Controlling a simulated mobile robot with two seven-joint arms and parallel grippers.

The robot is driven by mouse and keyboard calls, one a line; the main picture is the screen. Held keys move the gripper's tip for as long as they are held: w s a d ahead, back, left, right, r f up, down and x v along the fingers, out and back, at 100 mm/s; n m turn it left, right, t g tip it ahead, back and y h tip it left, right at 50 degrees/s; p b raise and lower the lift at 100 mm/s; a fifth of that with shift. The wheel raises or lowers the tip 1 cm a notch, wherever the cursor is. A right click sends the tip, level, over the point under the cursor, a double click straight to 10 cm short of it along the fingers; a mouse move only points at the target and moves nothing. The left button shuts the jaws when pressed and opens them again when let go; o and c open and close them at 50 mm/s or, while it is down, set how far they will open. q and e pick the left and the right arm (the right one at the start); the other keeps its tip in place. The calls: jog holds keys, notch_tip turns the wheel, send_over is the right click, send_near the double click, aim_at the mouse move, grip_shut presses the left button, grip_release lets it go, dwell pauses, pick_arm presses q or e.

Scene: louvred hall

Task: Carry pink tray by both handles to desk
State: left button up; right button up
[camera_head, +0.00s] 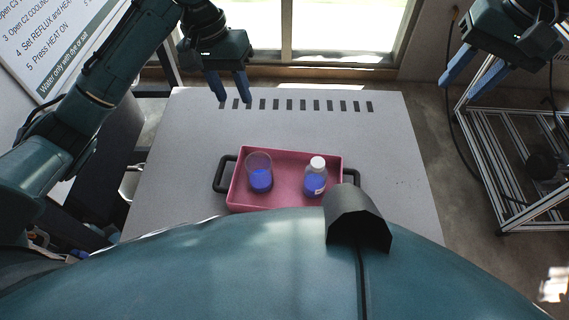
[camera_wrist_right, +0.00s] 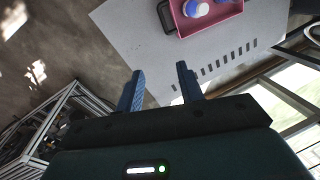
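The pink tray (camera_head: 290,160) lies on the light grey desk-like table close to my body. It has a dark handle on its left end (camera_head: 222,174) and one on its right end (camera_head: 352,177). A glass beaker with blue content (camera_head: 260,178) and a white-capped bottle with blue content (camera_head: 315,180) stand in it. My left gripper (camera_head: 234,100) is open and empty above the table's far left part. My right gripper (camera_head: 478,80) is open and empty, off the table's right side. The tray also shows at the top of the right wrist view (camera_wrist_right: 185,30).
The grey table (camera_head: 400,140) has a row of slots along its far edge and is clear around the tray. A metal frame (camera_head: 500,170) stands to the right. A sign board (camera_head: 60,40) is at the left. Windows (camera_head: 330,30) lie behind.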

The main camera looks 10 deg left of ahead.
jog(key=shift+d+r, duration=0.15)
jog(key=shift+r, duration=0.65)
jog(key=shift+d+r, duration=0.1)
jog(key=shift+r, duration=0.65)
